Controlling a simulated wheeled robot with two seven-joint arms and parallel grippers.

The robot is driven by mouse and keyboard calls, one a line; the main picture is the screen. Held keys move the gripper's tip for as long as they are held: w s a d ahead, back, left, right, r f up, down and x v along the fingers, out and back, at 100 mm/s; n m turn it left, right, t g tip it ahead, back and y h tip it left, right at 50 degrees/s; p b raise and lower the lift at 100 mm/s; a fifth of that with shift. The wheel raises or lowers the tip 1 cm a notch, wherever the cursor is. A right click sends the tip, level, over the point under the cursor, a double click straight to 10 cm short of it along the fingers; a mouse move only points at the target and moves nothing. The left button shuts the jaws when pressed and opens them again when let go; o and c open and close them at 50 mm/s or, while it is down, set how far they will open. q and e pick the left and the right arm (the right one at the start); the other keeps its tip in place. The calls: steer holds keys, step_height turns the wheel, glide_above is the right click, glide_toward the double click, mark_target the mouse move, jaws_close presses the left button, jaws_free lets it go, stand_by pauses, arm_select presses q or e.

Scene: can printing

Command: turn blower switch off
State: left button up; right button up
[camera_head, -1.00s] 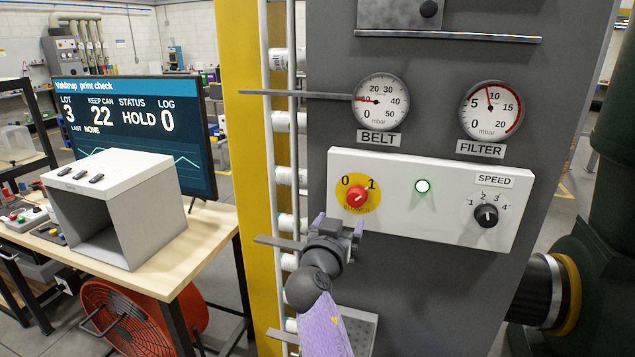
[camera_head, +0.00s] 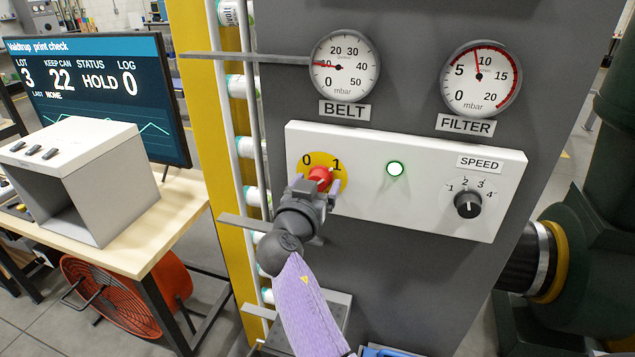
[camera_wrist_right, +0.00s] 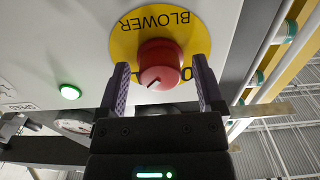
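The blower switch is a red rotary knob (camera_head: 320,176) on a round yellow plate marked 0 and 1, at the left of the white control panel (camera_head: 375,210). In the right wrist view the red knob (camera_wrist_right: 160,64) stands between the two fingers, under the word BLOWER. Its white mark appears to lean toward the 1 in the head view. My right gripper (camera_head: 316,190) is at the plate, open around the knob, with a gap visible on each side (camera_wrist_right: 160,90). The lower part of the plate is hidden by the gripper. My left gripper is not in view.
A green lamp (camera_head: 395,168) is lit on the panel, with a SPEED knob (camera_head: 467,204) to its right. BELT (camera_head: 344,66) and FILTER (camera_head: 481,78) gauges are above. A metal bar (camera_head: 245,222) juts out left of my gripper.

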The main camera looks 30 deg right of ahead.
jaws_close()
steer(key=shift+d+r+n+p, duration=0.1)
steer(key=shift+n+p, duration=0.75)
steer(key=shift+n, duration=3.65)
steer(key=shift+r+n+p, duration=0.1)
steer(key=shift+n+p, duration=0.75)
steer(key=shift+n, duration=3.65)
steer(key=shift+f, duration=0.1)
